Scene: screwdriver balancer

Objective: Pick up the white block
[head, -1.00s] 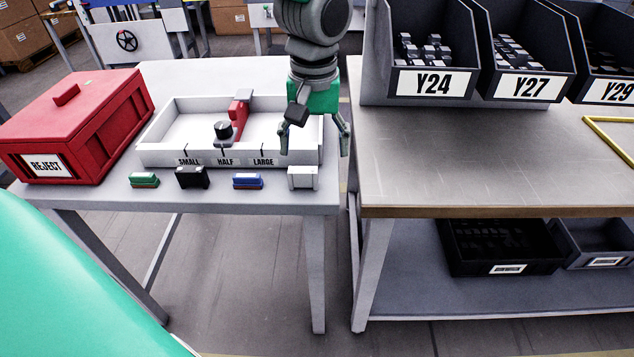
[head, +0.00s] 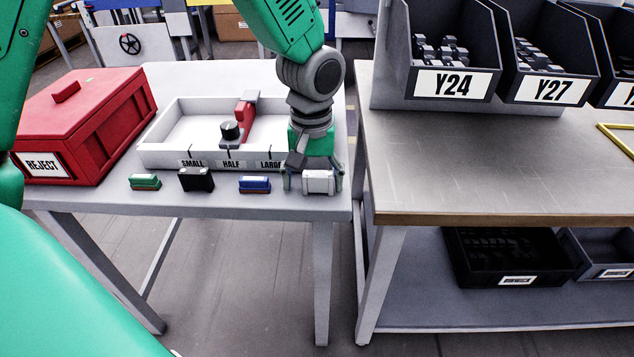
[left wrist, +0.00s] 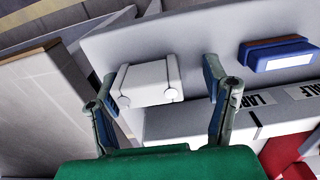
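The white block (head: 319,181) sits on the white table near its front right corner. My left gripper (head: 312,181) reaches down over it from above and behind. In the left wrist view the white block (left wrist: 149,82) lies ahead between the two fingers. My right gripper is not in view.
A blue block (head: 255,184), black block (head: 196,179) and green block (head: 145,182) stand in a row to the left. A white tray (head: 165,156) with size labels is behind them, beside a red reject box (head: 85,125). A metal-topped bench (head: 480,170) stands right.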

